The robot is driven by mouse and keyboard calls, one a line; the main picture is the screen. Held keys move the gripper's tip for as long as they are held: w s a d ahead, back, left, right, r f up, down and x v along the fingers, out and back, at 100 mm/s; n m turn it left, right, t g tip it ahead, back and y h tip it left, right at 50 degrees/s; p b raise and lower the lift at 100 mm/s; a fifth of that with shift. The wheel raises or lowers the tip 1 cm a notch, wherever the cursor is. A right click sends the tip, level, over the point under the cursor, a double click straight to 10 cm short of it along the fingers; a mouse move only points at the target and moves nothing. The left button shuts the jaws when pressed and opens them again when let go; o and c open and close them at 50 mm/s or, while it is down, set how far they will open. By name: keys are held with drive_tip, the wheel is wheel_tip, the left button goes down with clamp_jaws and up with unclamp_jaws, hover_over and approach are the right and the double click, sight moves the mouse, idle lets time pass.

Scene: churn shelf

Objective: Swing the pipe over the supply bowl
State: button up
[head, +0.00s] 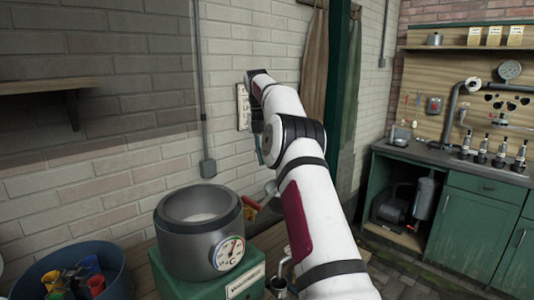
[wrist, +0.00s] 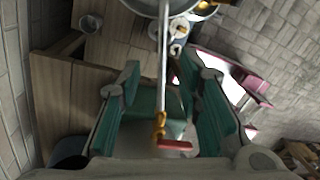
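A thin grey pipe (wrist: 162,75) runs down the middle of the wrist view. It ends in an orange fitting (wrist: 160,125) with a red handle (wrist: 174,145). A red and orange handle (head: 250,207) also shows beside my arm in the head view. My gripper (wrist: 159,80) is open, with one teal finger on each side of the pipe. I cannot tell whether either finger touches it. A round metal bowl (wrist: 150,7) is cut off at the top of the wrist view; I cannot tell if it is the supply bowl. My arm hides much of this area in the head view.
A steel vessel (head: 178,240) with a dial gauge stands on a green base (head: 225,278). A blue tub (head: 115,272) of coloured items is at lower left. The brick wall (head: 130,185) is close behind. A green cabinet counter (head: 470,182) stands at right.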

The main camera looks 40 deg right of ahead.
drive_tip(key=shift+w+a+r, duration=0.1)
drive_tip(key=shift+r, duration=0.75)
drive_tip(key=shift+r, duration=0.15)
